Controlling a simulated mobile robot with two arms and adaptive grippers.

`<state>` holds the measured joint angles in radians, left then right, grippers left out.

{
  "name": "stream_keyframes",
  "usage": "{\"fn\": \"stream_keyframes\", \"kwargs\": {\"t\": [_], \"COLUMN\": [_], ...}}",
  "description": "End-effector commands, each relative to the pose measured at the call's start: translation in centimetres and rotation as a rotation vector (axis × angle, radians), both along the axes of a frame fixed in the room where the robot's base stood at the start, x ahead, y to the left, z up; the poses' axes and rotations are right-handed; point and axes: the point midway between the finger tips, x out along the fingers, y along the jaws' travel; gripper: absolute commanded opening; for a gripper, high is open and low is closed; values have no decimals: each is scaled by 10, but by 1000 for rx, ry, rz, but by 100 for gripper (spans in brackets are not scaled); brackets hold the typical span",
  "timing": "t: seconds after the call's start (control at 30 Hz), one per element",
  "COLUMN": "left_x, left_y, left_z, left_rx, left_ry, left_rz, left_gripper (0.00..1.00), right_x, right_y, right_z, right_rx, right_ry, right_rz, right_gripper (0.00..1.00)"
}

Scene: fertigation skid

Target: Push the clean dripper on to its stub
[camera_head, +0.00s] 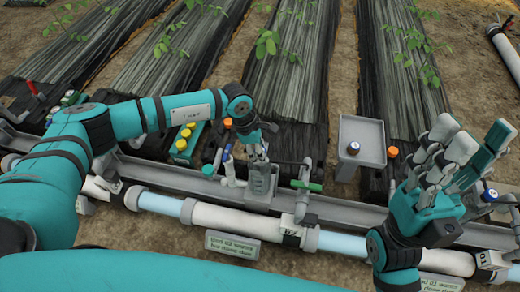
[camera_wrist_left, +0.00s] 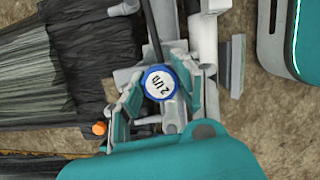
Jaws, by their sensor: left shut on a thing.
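My left gripper (camera_head: 258,150) reaches down over a grey cup-like holder (camera_head: 262,182) on the pipe rail. In the left wrist view its fingers are shut on a round dripper (camera_wrist_left: 161,84) with a blue rim and a white top marked "2 L/h". The dripper is hidden in the head view. A black tube runs up from beside it in the wrist view. I cannot tell whether the dripper touches a stub. My right gripper (camera_head: 472,130) is raised at the right, open and empty. Another dripper, dark with a white top (camera_head: 352,148), is in the grey tray.
The grey tray (camera_head: 372,128) stands behind the rail. Orange caps (camera_head: 393,152) are beside it and near my left gripper. A green-handled valve (camera_head: 306,185) is just right of the holder. Yellow-capped bottles (camera_head: 183,144) stand left. A white and blue pipe (camera_head: 240,220) runs across the front.

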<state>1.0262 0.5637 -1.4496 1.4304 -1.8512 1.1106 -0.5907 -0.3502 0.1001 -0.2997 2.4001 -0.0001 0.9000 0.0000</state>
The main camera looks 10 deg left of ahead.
Motion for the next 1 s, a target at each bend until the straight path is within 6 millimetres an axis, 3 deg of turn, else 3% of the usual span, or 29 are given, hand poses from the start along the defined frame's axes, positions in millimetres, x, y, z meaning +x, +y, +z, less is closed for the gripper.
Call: {"fn": "stream_keyframes", "kwargs": {"t": [0.5,0.53,0.73,1.0], "left_x": [0,0,0,0], "left_y": [0,0,0,0], "left_z": [-5,-5,-4,-2], "left_rx": [0,0,0,0], "left_ry": [0,0,0,0], "left_rz": [0,0,0,0], "left_gripper": [16,33,58,58], "right_x": [0,0,0,0], "right_y": [0,0,0,0], "right_z": [-3,-3,-3,-1], "right_rx": [0,0,0,1], "right_ry": [0,0,0,-1], "right_rz": [0,0,0,0], "right_gripper": [40,40,40,40]}}
